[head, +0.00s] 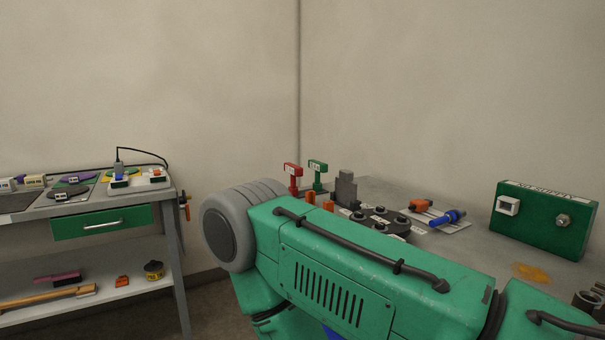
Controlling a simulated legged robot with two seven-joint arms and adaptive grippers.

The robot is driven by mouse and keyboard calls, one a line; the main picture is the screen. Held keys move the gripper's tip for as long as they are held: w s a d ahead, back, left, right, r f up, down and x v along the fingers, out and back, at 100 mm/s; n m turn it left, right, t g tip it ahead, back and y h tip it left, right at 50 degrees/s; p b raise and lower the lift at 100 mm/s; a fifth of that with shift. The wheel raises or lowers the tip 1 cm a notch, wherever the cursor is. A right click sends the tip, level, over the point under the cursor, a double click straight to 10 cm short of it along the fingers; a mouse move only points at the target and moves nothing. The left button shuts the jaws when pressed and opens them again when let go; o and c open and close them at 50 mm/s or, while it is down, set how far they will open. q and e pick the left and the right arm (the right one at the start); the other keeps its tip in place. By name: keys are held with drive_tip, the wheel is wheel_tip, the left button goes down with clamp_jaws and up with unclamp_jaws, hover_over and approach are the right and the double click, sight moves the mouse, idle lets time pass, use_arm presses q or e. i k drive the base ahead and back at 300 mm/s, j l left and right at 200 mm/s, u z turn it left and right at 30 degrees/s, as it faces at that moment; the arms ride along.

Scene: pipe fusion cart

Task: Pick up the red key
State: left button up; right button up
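A red key-like piece (293,170) with a pale label on its flag-shaped head stands upright at the back left of the grey bench (470,247). Its thin stem runs down to about the level of the bench top; its foot is hard to make out. A similar green piece (318,168) stands just to its right, apart from it. Neither of my grippers shows in the head view, and nothing is seen touching the red key.
A large green body (350,270) with a grey round end (240,225) blocks the lower middle; I cannot tell whether it is mine. A green box (543,220) stands on the bench at right. A second workbench (100,220) stands at left.

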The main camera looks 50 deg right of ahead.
sight(295, 171)
drive_tip(key=i+z, duration=0.3)
drive_tip(key=z, duration=0.2)
drive_tip(key=i+j+z, duration=0.1)
drive_tip(key=i+z, duration=0.2)
drive_tip(key=z, duration=0.2)
drive_tip(key=i+j+z, duration=0.2)
drive_tip(key=z, duration=0.25)
drive_tip(key=i+j+z, duration=0.35)
drive_tip(key=z, duration=0.15)
